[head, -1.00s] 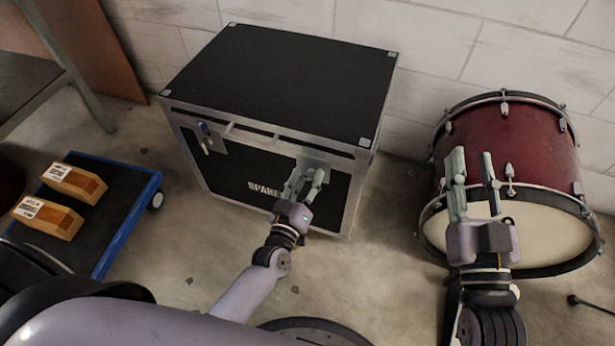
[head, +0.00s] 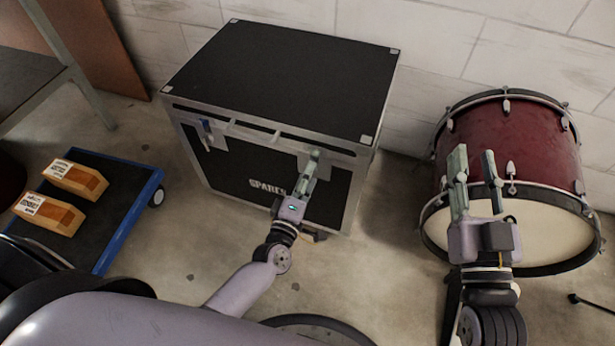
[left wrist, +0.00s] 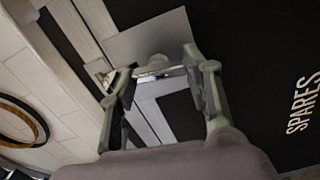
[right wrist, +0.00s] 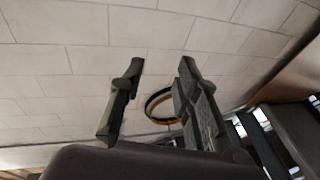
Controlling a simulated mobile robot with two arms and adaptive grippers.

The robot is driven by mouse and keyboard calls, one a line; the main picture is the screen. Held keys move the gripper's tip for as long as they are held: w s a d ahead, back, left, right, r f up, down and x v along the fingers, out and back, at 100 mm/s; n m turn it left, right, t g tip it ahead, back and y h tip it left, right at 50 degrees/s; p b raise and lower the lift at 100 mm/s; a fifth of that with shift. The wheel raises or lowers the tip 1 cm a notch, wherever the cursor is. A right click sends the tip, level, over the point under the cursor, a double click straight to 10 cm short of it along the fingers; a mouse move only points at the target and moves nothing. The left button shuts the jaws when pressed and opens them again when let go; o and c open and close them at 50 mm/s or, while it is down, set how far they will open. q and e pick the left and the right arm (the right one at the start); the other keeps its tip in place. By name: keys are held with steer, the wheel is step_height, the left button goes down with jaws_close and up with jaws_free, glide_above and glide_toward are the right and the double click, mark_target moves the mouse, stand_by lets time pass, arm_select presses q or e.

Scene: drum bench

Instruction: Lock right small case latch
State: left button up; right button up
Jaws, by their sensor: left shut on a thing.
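The black case (head: 285,75) marked SPARES has metal edges and stands against the wall with its lid down. My left gripper (head: 311,165) is at the right part of its front face, just below the lid edge. It is shut on the right latch (left wrist: 158,70), which shows as a pale, shiny piece between the fingers in the left wrist view; in the head view the fingers mostly hide it. A grey plate (left wrist: 150,38) lies behind it. The left latch (head: 207,134) has a blue part. My right gripper (head: 475,172) is open and empty, before the drum.
A red bass drum (head: 520,150) stands to the right of the case. A blue-edged dolly (head: 125,227) with two wooden blocks (head: 75,180) is at the left. Bare concrete floor lies in front of the case.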

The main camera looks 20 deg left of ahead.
arm_select(q)
steer(key=shift+f+n, duration=0.1)
steer(key=shift+n, duration=0.4)
arm_select(e)
steer(key=shift+r+t, duration=0.3)
steer(key=shift+r, duration=0.35)
steer(key=shift+a, duration=0.1)
arm_select(q)
steer(key=o, duration=1.2)
steer(key=shift+c, duration=0.2)
arm_select(e)
steer(key=shift+s+f, duration=0.1)
steer(key=shift+f, duration=0.2)
arm_select(q)
steer(key=s, duration=1.2)
steer(key=shift+a, duration=0.2)
arm_select(e)
steer(key=shift+r, duration=0.15)
